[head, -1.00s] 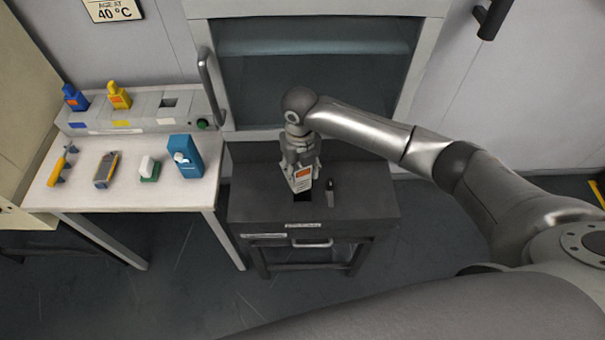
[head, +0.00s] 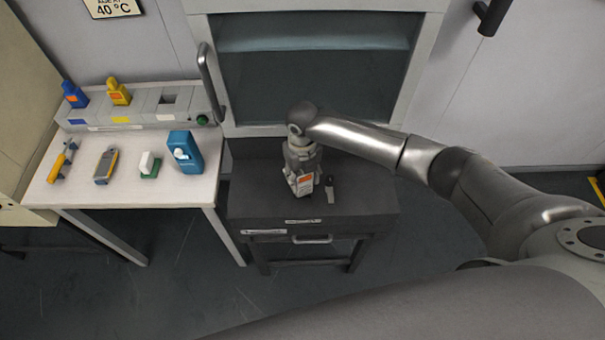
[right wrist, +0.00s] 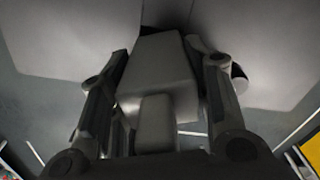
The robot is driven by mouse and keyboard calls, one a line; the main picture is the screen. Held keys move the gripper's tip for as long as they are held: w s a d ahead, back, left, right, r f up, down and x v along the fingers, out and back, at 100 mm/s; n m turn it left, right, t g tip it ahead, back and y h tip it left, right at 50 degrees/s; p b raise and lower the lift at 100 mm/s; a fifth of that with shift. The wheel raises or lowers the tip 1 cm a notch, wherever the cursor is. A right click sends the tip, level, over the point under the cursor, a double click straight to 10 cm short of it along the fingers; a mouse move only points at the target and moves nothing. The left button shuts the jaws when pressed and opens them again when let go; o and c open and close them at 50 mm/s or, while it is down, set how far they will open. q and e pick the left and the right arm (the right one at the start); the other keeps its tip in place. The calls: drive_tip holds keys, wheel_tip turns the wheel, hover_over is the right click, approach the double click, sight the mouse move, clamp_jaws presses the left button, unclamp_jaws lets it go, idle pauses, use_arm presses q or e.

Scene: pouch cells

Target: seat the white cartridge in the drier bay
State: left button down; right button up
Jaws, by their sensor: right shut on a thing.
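The white cartridge (head: 304,185) with an orange label is in my right gripper (head: 301,166), over the top of the dark grey drier cabinet (head: 365,203). It looks roughly upright, with its lower end at the cabinet top. The bay opening is hidden behind the cartridge, so I cannot tell how deep it sits. In the right wrist view the cartridge (right wrist: 158,72) shows as a pale block between the two fingers, which are closed on its sides. My left gripper is not in view.
A small dark upright piece (head: 330,189) stands on the cabinet just right of the cartridge.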

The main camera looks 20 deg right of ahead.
drive_tip(key=o, duration=1.3)
drive_tip(key=shift+c, duration=0.2)
drive_tip(key=shift+r, duration=0.25)
wheel_tip(320, 180, up, 13)
drive_tip(key=shift+f+b, duration=0.1)
drive_tip(key=shift+b, duration=0.7)
